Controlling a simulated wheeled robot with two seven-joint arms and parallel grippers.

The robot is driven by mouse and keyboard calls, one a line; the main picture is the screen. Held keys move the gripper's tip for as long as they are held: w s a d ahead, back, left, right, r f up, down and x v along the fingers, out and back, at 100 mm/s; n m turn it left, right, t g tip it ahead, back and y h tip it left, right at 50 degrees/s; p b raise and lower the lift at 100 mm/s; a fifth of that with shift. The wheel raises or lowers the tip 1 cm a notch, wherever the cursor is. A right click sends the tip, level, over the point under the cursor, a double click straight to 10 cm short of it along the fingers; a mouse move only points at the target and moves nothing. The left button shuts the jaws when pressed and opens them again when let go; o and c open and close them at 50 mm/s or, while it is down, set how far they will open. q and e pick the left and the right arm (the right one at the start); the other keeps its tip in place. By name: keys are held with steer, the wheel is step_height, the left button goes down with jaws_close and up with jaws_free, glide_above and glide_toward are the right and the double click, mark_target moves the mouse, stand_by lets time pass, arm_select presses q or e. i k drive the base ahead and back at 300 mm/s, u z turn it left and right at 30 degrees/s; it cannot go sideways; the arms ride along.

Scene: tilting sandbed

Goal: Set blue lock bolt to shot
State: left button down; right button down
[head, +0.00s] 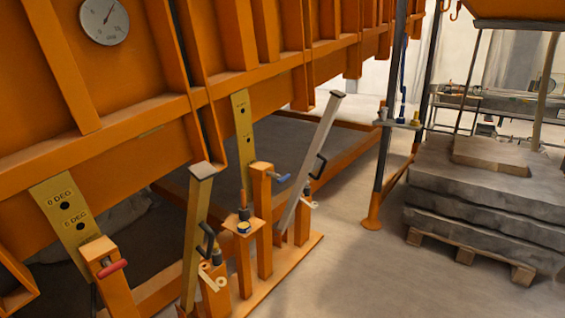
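A yellow plate with dark holes (242,125) hangs from the orange bed wall just behind and left of this post. I cannot tell whether the bolt's tip enters a hole in the plate. Neither of my grippers shows in the head view.
A red-handled bolt (112,268) sits on another post by a plate marked 0 DEG and 5 DEG (66,208). Two tall levers (196,225) (312,170) flank the blue bolt's post. Stacked slabs (480,215) lie on a pallet at right. Floor between is clear.

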mark_target(281, 178)
steer(key=z, duration=0.75)
steer(key=i, duration=1.75)
steer(key=u, duration=0.25)
